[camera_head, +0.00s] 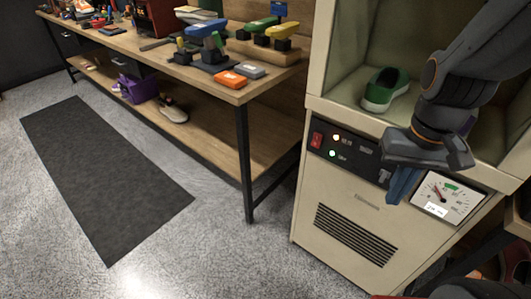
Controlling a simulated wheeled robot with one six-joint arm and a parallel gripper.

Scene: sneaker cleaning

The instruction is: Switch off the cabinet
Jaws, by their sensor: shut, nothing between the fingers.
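The beige cabinet (335,195) stands at the right. Its black control panel has a red rocker switch (316,139) at the left end. A round dial gauge (440,197) sits at the panel's right. My gripper (398,190) hangs in front of the panel between the lamps and the gauge, right of the red switch. Its blue fingers are shut and empty, and it hides part of the panel. I cannot tell whether the fingers touch it.
A green sneaker (385,89) stands in the cabinet's open bay. A wooden workbench (125,42) with tools and a lower shelf is at the left. A dark mat (100,170) lies on the grey floor (225,255). The floor left of the cabinet is clear.

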